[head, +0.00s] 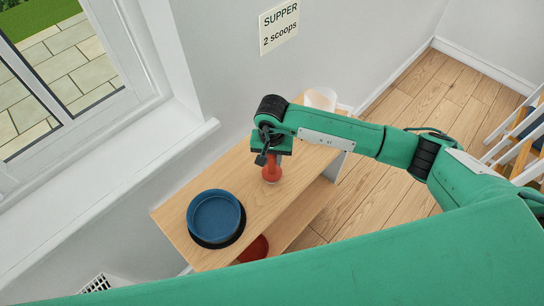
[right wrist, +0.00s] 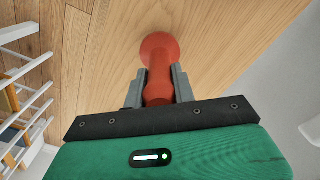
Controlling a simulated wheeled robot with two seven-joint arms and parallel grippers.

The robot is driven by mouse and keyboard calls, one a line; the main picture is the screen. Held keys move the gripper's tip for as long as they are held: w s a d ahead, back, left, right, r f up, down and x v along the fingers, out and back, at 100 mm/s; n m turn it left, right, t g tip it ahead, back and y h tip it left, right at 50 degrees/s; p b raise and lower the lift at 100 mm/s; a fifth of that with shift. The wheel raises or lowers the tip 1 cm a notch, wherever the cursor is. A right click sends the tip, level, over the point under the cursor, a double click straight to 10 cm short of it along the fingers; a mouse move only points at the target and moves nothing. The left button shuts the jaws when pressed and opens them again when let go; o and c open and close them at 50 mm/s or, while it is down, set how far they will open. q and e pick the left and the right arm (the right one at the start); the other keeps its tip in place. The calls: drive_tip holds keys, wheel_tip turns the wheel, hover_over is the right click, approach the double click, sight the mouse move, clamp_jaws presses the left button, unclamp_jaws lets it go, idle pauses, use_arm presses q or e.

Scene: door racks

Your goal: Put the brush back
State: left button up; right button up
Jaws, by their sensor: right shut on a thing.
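My right gripper (head: 270,158) is over the wooden bench top (head: 240,185), pointing down. It is shut on a red thing (head: 272,174) with a narrow neck and a rounded, wider lower end. In the right wrist view the two grey fingers (right wrist: 160,88) close around the neck of the red thing (right wrist: 158,50), and its round end is towards the wood. I cannot tell whether it touches the wood. No bristles show, so I cannot tell whether it is the brush. My left gripper is not in view.
A blue bowl (head: 215,212) on a dark round base stands at the bench's near end. A white container (head: 320,98) stands at the far end. Another red thing (head: 254,249) shows below the top. A sign (head: 279,26) hangs on the wall. Clear wood lies between bowl and gripper.

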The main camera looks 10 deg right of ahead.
drive_tip(key=o, duration=1)
drive_tip(key=shift+f, duration=0.1)
drive_tip(key=shift+r+p, duration=0.2)
drive_tip(key=shift+p, duration=0.1)
drive_tip(key=shift+r+b, duration=0.25)
drive_tip(key=shift+b, duration=0.15)
wheel_tip(320, 180, up, 10)
drive_tip(key=b, duration=0.4)
drive_tip(key=shift+r, duration=0.7)
